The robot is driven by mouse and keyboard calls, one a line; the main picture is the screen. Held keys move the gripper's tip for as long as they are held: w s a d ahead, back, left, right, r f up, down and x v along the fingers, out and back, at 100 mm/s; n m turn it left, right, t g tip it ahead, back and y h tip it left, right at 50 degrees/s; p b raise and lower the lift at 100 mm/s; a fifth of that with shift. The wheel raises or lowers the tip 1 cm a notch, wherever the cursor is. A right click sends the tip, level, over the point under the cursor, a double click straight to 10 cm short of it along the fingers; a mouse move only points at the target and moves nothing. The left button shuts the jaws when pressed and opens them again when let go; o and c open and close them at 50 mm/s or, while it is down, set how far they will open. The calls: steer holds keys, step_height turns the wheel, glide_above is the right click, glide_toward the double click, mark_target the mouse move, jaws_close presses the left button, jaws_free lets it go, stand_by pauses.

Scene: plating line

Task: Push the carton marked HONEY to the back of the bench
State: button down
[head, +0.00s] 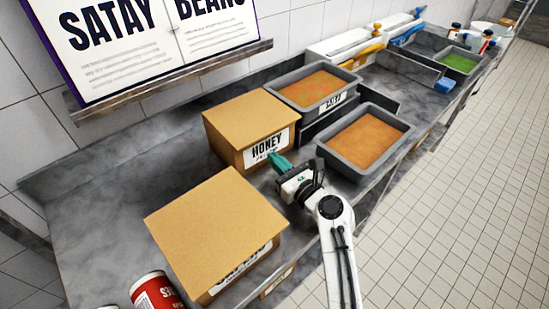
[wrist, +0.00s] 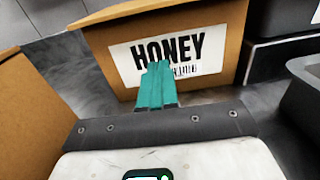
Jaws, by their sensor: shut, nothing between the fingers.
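The carton marked HONEY (head: 247,125) is a brown cardboard box with a white label, standing upright on the grey bench (head: 100,215). In the wrist view the HONEY carton (wrist: 218,35) fills the upper middle, its label facing me. My gripper (head: 277,160) has teal fingers, shut together and empty, in front of the label. In the wrist view the teal fingertips (wrist: 157,70) overlap the lower part of the label. I cannot tell whether they touch it. Bare bench shows behind and to the left of the carton.
A second carton (head: 215,235) stands nearer, left of my arm; its label is partly hidden. A red can (head: 155,292) is at the front left. Grey trays of orange food (head: 365,140) and (head: 313,88) sit right of the HONEY carton. A recipe board (head: 165,45) rests on a wall ledge.

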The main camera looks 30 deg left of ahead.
steer(key=v, duration=1.1)
